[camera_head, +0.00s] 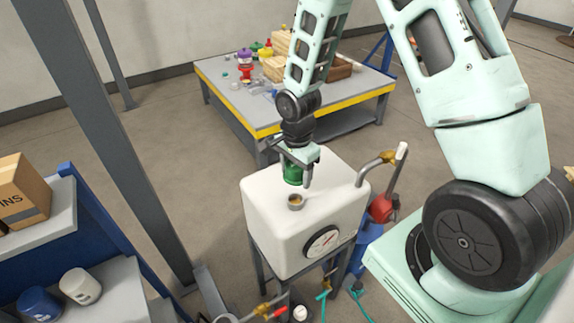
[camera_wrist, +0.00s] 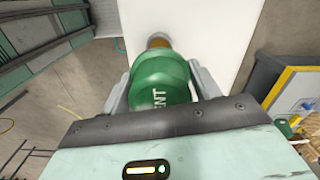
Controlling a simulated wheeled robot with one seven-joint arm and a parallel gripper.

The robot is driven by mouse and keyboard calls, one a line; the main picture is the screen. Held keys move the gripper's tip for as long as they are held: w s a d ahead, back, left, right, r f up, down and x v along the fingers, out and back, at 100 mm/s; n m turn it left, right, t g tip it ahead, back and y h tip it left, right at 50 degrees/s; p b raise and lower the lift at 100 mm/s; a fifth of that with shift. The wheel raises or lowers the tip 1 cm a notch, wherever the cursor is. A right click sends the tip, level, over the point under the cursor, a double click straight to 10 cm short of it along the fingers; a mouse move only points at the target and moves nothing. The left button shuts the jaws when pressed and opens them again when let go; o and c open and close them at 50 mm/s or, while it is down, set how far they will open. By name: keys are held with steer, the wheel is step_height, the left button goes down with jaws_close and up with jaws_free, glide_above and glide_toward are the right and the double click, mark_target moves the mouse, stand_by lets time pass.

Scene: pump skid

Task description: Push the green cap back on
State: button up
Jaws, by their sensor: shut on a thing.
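The green cap (camera_head: 292,174) is between the fingers of my gripper (camera_head: 296,170), held above the top of the white tank (camera_head: 268,225). In the wrist view the cap (camera_wrist: 160,80) fills the space between both fingers of my gripper (camera_wrist: 164,88), and white letters ending in "ENT" show on it. A short round neck (camera_head: 295,202) with a brownish opening stands on the tank top, in front of the cap in the head view. In the wrist view part of the neck (camera_wrist: 158,41) shows just beyond the cap. The cap is apart from the neck in the head view.
A bent pipe with a brass fitting (camera_head: 388,157) rises at the tank's right side. A gauge (camera_head: 322,242) is on its front. A table with a yellow edge (camera_head: 262,131) holds several items behind. A blue shelf (camera_head: 95,215) stands at left.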

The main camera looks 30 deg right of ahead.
steer(key=b, duration=0.4)
glide_above(295, 194)
steer(key=s+a, duration=0.1)
steer(key=s, duration=0.1)
steer(key=shift+w+f, duration=0.15)
steer(key=shift+f, duration=2.6)
steer(key=shift+a+f+b, duration=0.1)
steer(key=shift+f+b, duration=1.5)
steer(key=shift+f, duration=0.15)
steer(key=o, duration=1.3)
steer(key=shift+c, duration=0.2)
steer(key=shift+r, duration=0.1)
step_height(295, 194, up, 17)
steer(key=b, duration=0.3)
steer(key=shift+r, duration=0.15)
